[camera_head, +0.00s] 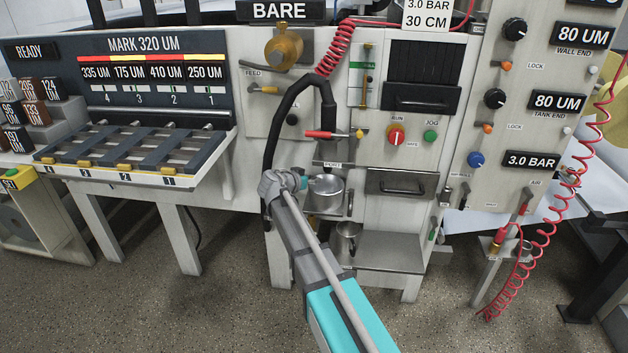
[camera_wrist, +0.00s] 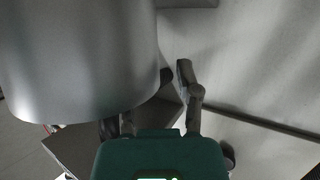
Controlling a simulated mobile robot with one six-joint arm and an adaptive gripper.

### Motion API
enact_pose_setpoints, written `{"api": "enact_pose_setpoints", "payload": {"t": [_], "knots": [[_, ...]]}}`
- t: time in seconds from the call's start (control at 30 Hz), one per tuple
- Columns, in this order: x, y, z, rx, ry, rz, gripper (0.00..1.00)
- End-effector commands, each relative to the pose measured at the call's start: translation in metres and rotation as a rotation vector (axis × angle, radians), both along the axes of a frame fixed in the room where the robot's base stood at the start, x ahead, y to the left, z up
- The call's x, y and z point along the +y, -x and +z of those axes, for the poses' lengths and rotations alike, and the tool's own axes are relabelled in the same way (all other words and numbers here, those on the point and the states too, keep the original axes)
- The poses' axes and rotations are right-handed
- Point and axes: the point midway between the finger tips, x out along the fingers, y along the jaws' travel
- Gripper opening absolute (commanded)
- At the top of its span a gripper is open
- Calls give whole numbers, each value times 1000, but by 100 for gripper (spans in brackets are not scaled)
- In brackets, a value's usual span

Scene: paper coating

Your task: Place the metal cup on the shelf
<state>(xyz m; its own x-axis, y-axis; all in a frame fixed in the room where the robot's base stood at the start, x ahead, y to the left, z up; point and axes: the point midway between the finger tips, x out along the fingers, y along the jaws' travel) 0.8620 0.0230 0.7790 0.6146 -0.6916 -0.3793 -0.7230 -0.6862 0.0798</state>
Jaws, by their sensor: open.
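A metal cup (camera_head: 325,192) with a round open top is at the front of the machine, just right of my wrist in the head view. A large grey metal cylinder (camera_wrist: 80,60), apparently this cup, fills the upper left of the wrist view. My gripper (camera_wrist: 152,108) is open, its fingers spread below and right of the cylinder. The cylinder covers part of the left finger; I cannot tell whether they touch. A second metal vessel (camera_head: 347,237) stands lower, at the left end of a grey shelf (camera_head: 392,252). The rest of that shelf looks bare.
A black hose (camera_head: 272,140) loops down beside my wrist. A red-handled valve (camera_head: 325,134) is above the cup. A slotted tray (camera_head: 135,150) juts out at left. A coiled red hose (camera_head: 545,235) hangs at right.

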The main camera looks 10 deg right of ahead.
Motion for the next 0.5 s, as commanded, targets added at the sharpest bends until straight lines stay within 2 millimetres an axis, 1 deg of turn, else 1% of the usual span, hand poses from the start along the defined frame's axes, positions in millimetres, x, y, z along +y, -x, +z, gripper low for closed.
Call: {"api": "enact_pose_setpoints", "payload": {"t": [0.17,0.37,0.5], "knots": [[2,2,5,0,0,0,43],[17,17,15,0,-1,2,43],[33,31,24,0,-1,2,43]]}}
